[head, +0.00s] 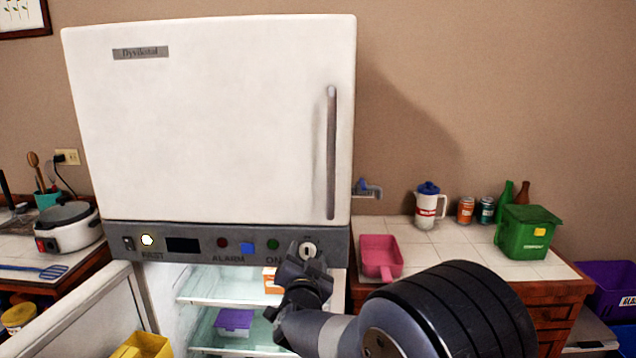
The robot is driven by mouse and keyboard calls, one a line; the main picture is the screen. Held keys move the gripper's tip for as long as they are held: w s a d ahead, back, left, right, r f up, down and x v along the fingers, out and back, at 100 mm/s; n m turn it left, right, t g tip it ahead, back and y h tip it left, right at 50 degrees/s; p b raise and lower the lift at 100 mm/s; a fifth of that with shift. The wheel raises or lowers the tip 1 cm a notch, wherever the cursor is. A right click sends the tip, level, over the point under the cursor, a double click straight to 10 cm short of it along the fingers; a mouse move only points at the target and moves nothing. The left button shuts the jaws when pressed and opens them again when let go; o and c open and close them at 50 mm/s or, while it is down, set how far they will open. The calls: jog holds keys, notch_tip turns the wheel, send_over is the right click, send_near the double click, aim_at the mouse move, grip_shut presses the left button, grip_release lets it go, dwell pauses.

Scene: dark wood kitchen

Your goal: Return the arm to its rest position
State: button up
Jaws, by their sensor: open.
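My arm reaches in from the lower right of the head view. My gripper (304,256) is open and looks empty, in front of the right end of the fridge's dark control panel (205,243). The white fridge (210,130) has its upper door shut. Its lower door (85,315) stands open to the left. Inside the lower part, a purple container (234,321) sits on a glass shelf. An orange and white box (272,281) sits on a higher shelf, partly hidden by my gripper.
The right counter (375,228) holds a pink scoop-like tray (380,256), a jug (428,206), cans, bottles and a green compost bin (525,232). A rice cooker (68,226) stands on the left counter. A yellow container (146,345) is by the open door. Purple bins are at far right.

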jog(key=m+b, duration=0.1)
jog(key=m, duration=0.3)
jog(key=shift+f, duration=0.1)
jog(key=m+b, duration=0.1)
jog(key=m, duration=0.3)
jog(key=shift+m, duration=0.3)
jog(key=m, duration=0.3)
jog(key=shift+m, duration=0.4)
jog(key=shift+m+p, duration=0.5)
jog(key=shift+m, duration=1.6)
